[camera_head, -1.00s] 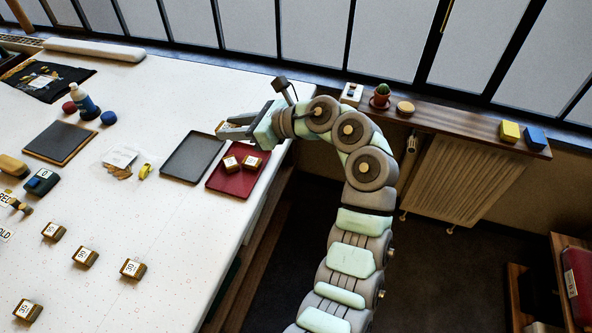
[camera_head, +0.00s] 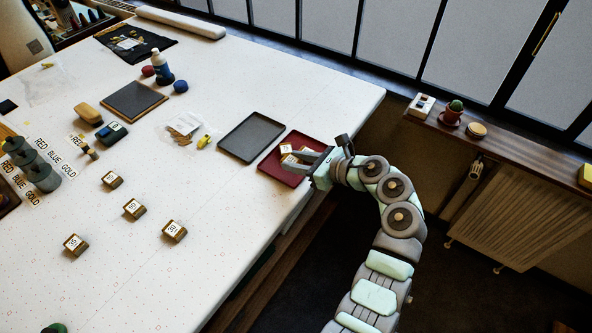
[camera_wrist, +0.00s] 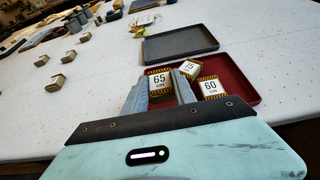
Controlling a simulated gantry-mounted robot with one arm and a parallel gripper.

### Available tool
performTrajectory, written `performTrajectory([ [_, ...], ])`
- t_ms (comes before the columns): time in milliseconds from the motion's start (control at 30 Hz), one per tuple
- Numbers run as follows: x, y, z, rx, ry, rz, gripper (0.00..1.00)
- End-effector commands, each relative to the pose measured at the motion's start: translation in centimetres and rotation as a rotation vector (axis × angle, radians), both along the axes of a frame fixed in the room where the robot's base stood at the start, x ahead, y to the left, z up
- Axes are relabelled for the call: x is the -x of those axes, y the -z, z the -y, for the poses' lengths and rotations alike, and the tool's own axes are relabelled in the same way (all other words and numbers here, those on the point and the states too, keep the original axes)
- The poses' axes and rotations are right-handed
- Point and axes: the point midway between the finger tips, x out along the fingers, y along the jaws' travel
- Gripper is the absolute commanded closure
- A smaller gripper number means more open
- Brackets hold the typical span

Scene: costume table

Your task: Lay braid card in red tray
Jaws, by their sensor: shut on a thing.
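My gripper (camera_head: 304,157) is shut on a braid card marked 65 (camera_wrist: 159,80), cream with a brown-and-gold patterned edge. The card is upright between the two grey fingers in the wrist view. It is over the left part of the red tray (camera_wrist: 236,78); I cannot tell if it touches the tray. The red tray (camera_head: 271,166) lies at the table's right edge. Two more cards are in it: one marked 60 (camera_wrist: 209,87) to the right of my gripper, and one, apparently 75 (camera_wrist: 190,68), behind. My gripper hides part of the tray in the head view.
A dark grey tray (camera_head: 252,137) lies just left of the red tray. Several similar cards, one of them here (camera_head: 174,231), lie on the white table at the front. A clear bag (camera_head: 184,126) lies left of the grey tray. The table edge is close on the right.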

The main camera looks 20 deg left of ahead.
Motion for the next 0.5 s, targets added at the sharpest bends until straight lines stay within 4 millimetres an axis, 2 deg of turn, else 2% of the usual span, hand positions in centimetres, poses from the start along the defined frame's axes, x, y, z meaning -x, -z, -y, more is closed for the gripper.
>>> performTrajectory([
  [233,0.1,3.5,0.0,0.001,0.000,-0.002,1.00],
  [500,0.1,3.7,0.0,0.001,-0.001,-0.001,1.00],
])
